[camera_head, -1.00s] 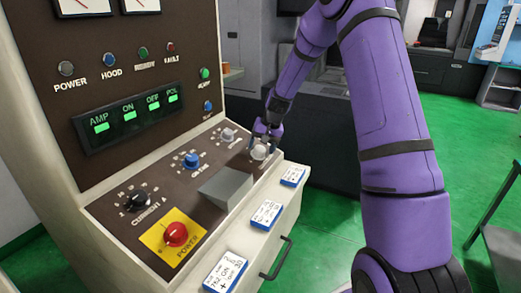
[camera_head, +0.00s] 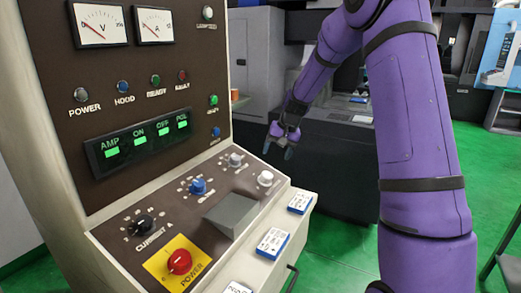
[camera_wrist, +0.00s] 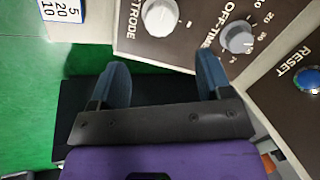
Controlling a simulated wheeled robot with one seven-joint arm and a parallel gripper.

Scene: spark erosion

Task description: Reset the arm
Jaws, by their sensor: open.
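My gripper (camera_head: 284,140) is at the end of my purple arm, beyond the far right corner of the control panel. It is open and empty. In the wrist view, its two dark fingers (camera_wrist: 162,85) are spread wide, with floor and panel edge between and beyond them. The white knob (camera_head: 265,178) nearest the gripper sits on the sloped panel, apart from the fingers. That knob also shows in the wrist view (camera_wrist: 160,17), ahead of the fingers, beside a grey knob (camera_wrist: 237,39).
The sloped panel (camera_head: 150,205) carries a blue knob (camera_head: 197,187), a black knob (camera_head: 139,225), a red power knob (camera_head: 179,262) and a grey wedge-shaped block (camera_head: 231,214). White-and-blue labelled cards (camera_head: 272,243) lie along the front ledge. A dark machine (camera_head: 335,150) stands behind. Green floor (camera_head: 340,235) is open at right.

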